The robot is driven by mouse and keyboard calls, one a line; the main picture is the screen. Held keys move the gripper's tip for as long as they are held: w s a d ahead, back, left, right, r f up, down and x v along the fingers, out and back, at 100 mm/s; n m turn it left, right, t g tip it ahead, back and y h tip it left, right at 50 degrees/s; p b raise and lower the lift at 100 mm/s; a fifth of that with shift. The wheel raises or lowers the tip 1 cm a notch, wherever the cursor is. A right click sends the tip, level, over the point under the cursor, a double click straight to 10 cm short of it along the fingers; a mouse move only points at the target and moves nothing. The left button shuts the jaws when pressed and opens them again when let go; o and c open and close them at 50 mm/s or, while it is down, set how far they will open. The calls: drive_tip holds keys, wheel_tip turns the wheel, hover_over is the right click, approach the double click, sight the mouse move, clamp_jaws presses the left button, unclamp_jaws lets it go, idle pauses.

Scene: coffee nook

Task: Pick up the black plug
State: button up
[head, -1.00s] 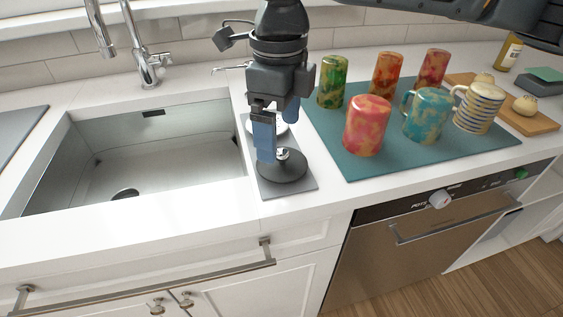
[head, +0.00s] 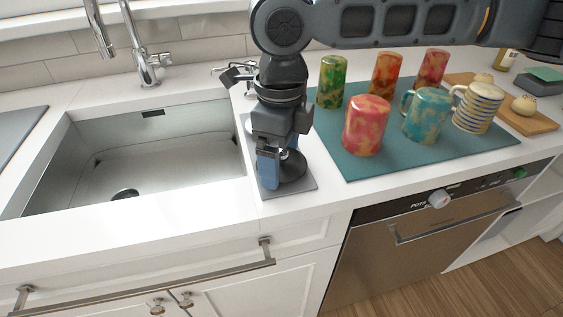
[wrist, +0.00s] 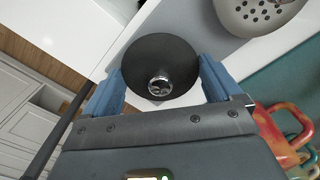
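The black plug (wrist: 150,58) is a round dark disc with a small metal knob on top. It lies on a grey mat (head: 307,184) to the right of the sink. My gripper (wrist: 162,85) is right over it, with one blue finger on each side of the knob in the wrist view. The fingers are apart and nothing is clamped between them. In the head view the plug (head: 295,168) is partly hidden by my gripper (head: 279,168). I cannot tell whether the fingertips touch the plug.
A pale strainer with holes (wrist: 255,12) lies on the same mat beside the plug. The sink (head: 165,165) is left. Several mugs, such as the red one (head: 367,126), stand on a teal mat (head: 385,168) to the right. A faucet (head: 148,65) rises behind the sink.

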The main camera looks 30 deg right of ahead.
sight(284, 152)
drive_tip(key=shift+c, duration=1.3)
drive_tip(key=shift+r, duration=0.15)
drive_tip(key=shift+r, duration=0.3)
drive_tip(key=r, duration=0.3)
drive_tip(key=shift+s+d+r, duration=0.15)
drive_tip(key=shift+s+r, duration=0.2)
drive_tip(key=s+d+r, duration=0.2)
drive_tip(key=s+r, duration=0.4)
drive_tip(key=s, duration=0.4)
drive_tip(key=shift+s+d+r, duration=0.25)
drive_tip(key=shift+s, duration=0.1)
